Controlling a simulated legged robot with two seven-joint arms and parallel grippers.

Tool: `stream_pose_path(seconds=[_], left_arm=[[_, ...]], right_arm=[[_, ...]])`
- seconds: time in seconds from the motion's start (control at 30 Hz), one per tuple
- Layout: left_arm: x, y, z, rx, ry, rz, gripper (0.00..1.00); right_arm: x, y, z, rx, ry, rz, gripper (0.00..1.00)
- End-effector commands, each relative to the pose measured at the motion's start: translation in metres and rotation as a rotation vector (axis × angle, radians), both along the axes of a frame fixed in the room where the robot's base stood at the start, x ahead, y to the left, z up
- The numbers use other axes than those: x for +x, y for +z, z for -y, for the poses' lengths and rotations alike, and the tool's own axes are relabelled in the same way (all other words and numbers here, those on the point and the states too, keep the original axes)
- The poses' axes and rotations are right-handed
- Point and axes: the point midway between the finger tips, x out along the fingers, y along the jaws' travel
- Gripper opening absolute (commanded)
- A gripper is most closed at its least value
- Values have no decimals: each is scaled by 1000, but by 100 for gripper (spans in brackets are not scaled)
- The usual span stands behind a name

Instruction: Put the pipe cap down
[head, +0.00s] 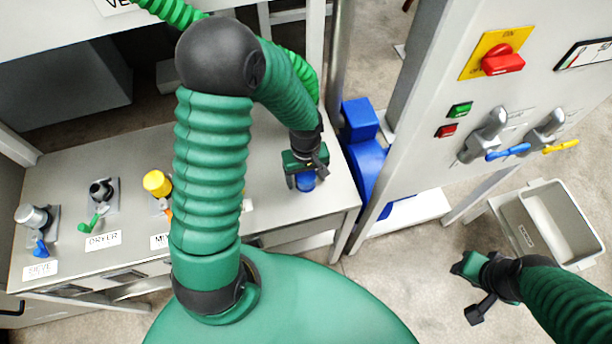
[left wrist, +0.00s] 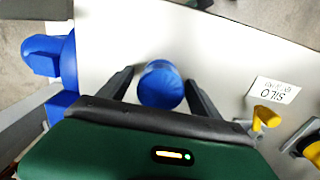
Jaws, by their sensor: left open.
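The blue pipe cap (head: 306,182) is at the right end of the grey table (head: 330,192). My left gripper (head: 306,172) is right over it in the head view. In the left wrist view the blue cap (left wrist: 160,85) sits between the two spread fingers of my left gripper (left wrist: 160,92), with a gap visible on each side. The cap appears to rest on the table top. My right gripper (head: 470,290) is over the floor at the lower right, away from the table; its jaws look spread apart and hold nothing visible.
Valves with labels stand along the table, including a yellow-capped one (head: 157,183). A SILO label (left wrist: 274,95) lies near the cap. A blue machine part (head: 362,150) and a control panel (head: 480,100) stand to the right. A grey bin (head: 515,222) is at the far right.

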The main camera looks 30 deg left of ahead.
Motion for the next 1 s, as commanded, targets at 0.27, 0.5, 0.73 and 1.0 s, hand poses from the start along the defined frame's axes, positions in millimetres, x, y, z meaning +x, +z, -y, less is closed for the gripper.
stream_pose_path(seconds=[0.27, 0.5, 0.73, 1.0], left_arm=[[1, 19, -1, 2, -1, 4, 74], [2, 82, -2, 2, 0, 7, 74], [2, 118, -1, 0, -2, 3, 74], [-35, 120, 38, 71, -632, 173, 74]], right_arm=[[0, 5, 0, 0, 0, 0, 36], [0, 14, 0, 0, 0, 0, 36], [0, 17, 0, 0, 0, 0, 36], [0, 17, 0, 0, 0, 0, 36]])
